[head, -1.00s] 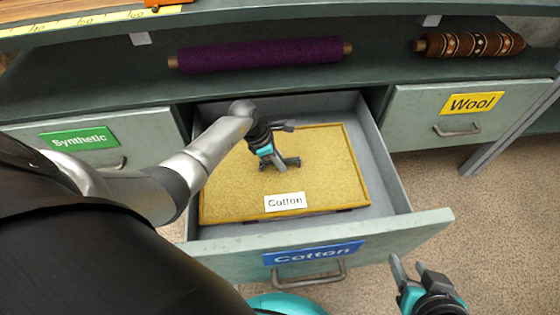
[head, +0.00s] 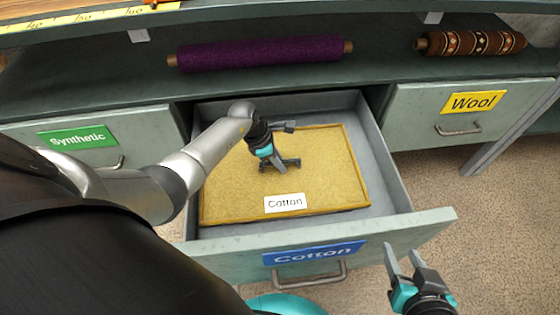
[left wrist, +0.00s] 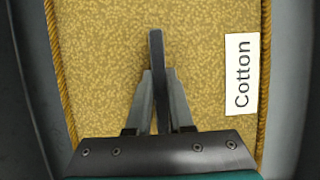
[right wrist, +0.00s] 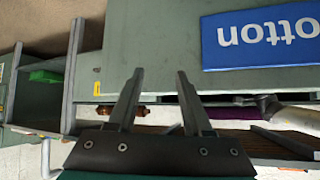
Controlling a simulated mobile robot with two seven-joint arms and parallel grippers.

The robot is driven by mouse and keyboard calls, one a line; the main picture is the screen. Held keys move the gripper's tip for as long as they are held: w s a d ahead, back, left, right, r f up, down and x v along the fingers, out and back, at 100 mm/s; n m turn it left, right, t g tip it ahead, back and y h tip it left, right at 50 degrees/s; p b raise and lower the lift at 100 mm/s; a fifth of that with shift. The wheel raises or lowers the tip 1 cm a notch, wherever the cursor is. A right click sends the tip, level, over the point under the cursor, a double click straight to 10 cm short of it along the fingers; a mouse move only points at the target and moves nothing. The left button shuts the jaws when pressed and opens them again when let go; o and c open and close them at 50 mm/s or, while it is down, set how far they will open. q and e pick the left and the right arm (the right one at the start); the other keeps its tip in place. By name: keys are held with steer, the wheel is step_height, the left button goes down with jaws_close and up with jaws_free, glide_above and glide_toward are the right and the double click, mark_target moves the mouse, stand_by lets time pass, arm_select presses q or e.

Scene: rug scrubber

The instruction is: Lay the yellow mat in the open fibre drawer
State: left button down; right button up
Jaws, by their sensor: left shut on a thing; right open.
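The yellow mat (head: 230,190), with a corded edge and a white "Cotton" label, is inside the open drawer (head: 400,195) with the blue "Cotton" tag. It looks flat, at or very near the drawer floor; contact is hard to tell. My left gripper (head: 279,164) is above the mat's middle, shut on a dark bar-like grip on it. In the left wrist view the fingers close around this dark bar (left wrist: 156,55) over the mat's surface. My right gripper (head: 405,264) is open and empty, in front of the drawer's right front corner.
Closed drawers labelled Synthetic (head: 78,138) and Wool (head: 472,102) flank the open one. A purple roll (head: 260,53) and a brown patterned roll (head: 470,43) lie on the shelf above. Bare drawer floor shows along the mat's right side.

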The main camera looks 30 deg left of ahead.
arm_select(q)
steer(key=c, duration=1.3)
jaws_free()
steer(key=o, duration=0.5)
steer(key=shift+r, duration=0.2)
steer(key=shift+r+p, duration=0.55)
steer(key=shift+p, duration=0.15)
steer(key=p+v, duration=0.1)
steer(key=v, duration=0.1)
steer(key=shift+s+a+r, duration=0.1)
steer(key=shift+a+r, duration=0.1)
steer(key=shift+r, duration=0.05)
arm_select(e)
steer(key=s+d+r+g+h, duration=0.1)
steer(key=s+d+g+h, duration=0.1)
steer(key=s+d+g, duration=0.35)
arm_select(q)
steer(key=p+v, duration=0.5)
steer(key=v, duration=0.3)
steer(key=shift+r, duration=0.4)
arm_select(e)
step_height(320, 180, down, 10)
steer(key=shift+s+d+r+g+h, duration=0.15)
steer(key=shift+d+r+g+h, duration=0.05)
steer(key=shift+d+g+h, duration=0.15)
arm_select(q)
steer(key=shift+s+a, duration=0.1)
